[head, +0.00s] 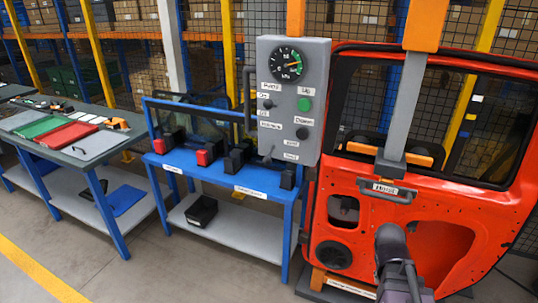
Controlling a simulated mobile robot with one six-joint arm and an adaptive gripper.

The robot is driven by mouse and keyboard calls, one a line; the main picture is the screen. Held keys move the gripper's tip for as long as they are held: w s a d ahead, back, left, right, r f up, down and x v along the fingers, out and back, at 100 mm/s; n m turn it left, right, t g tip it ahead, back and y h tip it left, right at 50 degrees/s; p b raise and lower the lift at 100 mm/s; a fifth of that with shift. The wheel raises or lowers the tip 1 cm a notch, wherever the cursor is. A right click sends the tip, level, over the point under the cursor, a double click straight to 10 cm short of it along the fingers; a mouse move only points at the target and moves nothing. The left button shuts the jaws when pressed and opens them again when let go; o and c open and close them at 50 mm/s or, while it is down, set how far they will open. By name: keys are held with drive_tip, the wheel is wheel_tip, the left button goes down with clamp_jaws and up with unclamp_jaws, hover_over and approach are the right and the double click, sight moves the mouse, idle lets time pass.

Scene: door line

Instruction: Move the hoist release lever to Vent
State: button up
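The grey control panel (294,100) stands upright left of the orange door. It has a round gauge (286,65) at the top and a green button (304,104) and a black button (302,133) on the right side. A small grey lever (268,152) sits low on the panel's left side, with small white labels around it. The labels are too small to read surely, and I cannot tell which one the lever points to. A dark part of my arm shows at the bottom right, in front of the door and apart from the panel. No gripper fingers show.
The orange door (460,215) hangs right of the panel, with a grey hoist arm (403,105) against it. A blue bench (222,178) with red and black blocks stands left of the panel. A table (25,122) with green and red trays is further left. Grey floor in front is open.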

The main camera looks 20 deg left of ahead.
drive_tip(key=w+a+r+t+h+p, duration=0.25)
drive_tip(key=w+a+r, duration=0.25)
drive_tip(key=a, duration=0.3)
drive_tip(key=t+y+p, duration=0.2)
drive_tip(key=t+p, duration=0.2)
drive_tip(key=t, duration=1)
approach(265, 160)
drive_tip(key=shift+s+a+f+n, duration=0.1)
drive_tip(key=shift+s+a+n, duration=0.05)
drive_tip(key=shift+s+n, duration=0.25)
drive_tip(key=shift+h, duration=0.25)
drive_tip(key=w, duration=0.4)
drive_tip(key=w+d, duration=0.1)
drive_tip(key=w, duration=0.4)
drive_tip(key=w+d, duration=0.1)
drive_tip(key=w, duration=0.3)
drive_tip(key=shift+w+d, duration=0.15)
drive_tip(key=shift+w, duration=0.2)
clamp_jaws()
